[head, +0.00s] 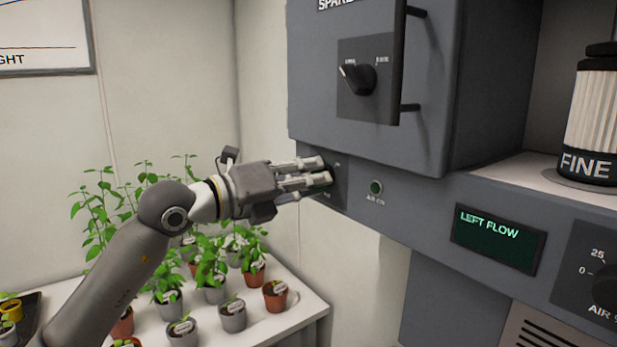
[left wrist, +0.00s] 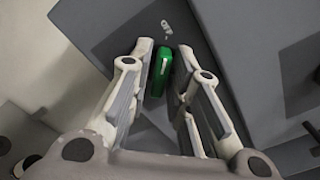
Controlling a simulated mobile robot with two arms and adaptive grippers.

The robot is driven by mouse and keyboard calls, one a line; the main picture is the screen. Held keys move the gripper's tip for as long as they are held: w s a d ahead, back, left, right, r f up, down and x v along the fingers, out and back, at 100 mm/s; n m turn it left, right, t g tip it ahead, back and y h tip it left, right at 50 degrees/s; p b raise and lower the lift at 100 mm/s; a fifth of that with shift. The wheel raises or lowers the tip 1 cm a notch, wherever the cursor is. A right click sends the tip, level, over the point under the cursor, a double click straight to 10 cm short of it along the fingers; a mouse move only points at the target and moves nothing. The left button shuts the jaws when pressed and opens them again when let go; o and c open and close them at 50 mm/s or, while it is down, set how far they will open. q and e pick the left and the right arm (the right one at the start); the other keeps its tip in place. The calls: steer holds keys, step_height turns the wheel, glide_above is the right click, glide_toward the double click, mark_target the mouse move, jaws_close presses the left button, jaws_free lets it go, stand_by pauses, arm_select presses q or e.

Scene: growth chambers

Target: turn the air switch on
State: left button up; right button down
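The air switch is a green rocker (left wrist: 160,72) on a dark plate (head: 335,188) on the grey cabinet front. In the left wrist view it sits between the fingers of my left gripper (left wrist: 164,47). The fingers are apart, with a gap visible on the switch's right; contact on its left is unclear. In the head view my left gripper (head: 325,171) is at the plate and hides most of the switch. A round green indicator (head: 376,188) labelled "AIR ON" is right of the plate; I cannot tell if it is lit. My right gripper is out of view.
A cabinet door with a black handle (head: 398,65) and a rotary knob (head: 358,78) are above my gripper. A "LEFT FLOW" display (head: 499,238) is to the right. Several potted plants stand on a white table (head: 300,318) below.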

arm_select(q)
jaws_close()
steer(key=shift+s+d+m+b, duration=0.1)
steer(key=shift+d+m+b, duration=0.05)
steer(key=shift+m+b, duration=7.7)
steer(key=shift+m+p, duration=1.1)
steer(key=shift+m, duration=0.15)
